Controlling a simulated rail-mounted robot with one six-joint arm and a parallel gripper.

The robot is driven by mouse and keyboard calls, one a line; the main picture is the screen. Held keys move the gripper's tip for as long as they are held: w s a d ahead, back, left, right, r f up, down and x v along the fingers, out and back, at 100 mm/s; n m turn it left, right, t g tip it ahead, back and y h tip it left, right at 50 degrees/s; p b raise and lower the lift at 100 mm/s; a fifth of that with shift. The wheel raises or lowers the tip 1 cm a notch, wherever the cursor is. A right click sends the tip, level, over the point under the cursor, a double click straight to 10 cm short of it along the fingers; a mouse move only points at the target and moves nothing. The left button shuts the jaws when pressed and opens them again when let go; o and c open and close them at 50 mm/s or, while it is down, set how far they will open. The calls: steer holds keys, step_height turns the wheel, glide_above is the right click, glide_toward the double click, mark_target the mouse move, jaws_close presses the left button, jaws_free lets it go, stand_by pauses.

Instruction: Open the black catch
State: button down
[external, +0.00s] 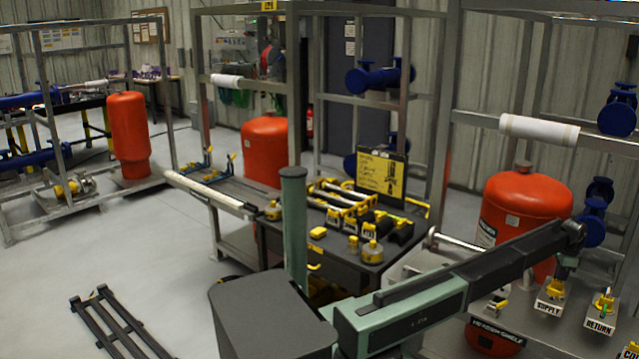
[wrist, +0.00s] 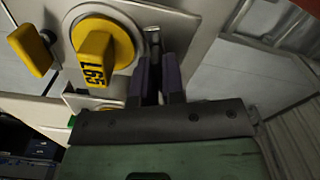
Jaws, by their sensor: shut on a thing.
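In the wrist view my gripper (wrist: 160,75) is shut, its two dark fingers close together on a small part at the edge of a grey panel (wrist: 190,20). The held part, which seems to be the black catch, is mostly hidden between the fingers. A small metal post (wrist: 153,38) shows just past the fingertips. A yellow knob (wrist: 95,45) with black lettering is on the panel just left of the fingers. In the external view my gripper (external: 563,270) points down over the shelf at the right; the catch cannot be made out there.
A second yellow handle (wrist: 32,50) is further left. A dark table (external: 345,270) with yellow parts stands left.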

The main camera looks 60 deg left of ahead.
steer(key=m, duration=0.4)
steer(key=c, duration=1.2)
jaws_free()
steer(key=shift+m, duration=0.3)
step_height(320, 180, up, 7)
steer(key=p, duration=0.7)
steer(key=shift+r, duration=0.1)
steer(key=n, duration=0.3)
steer(key=shift+r+n+p, duration=0.2)
steer(key=shift+n+p, duration=0.1)
steer(key=n, duration=0.3)
steer(key=shift+r, duration=0.1)
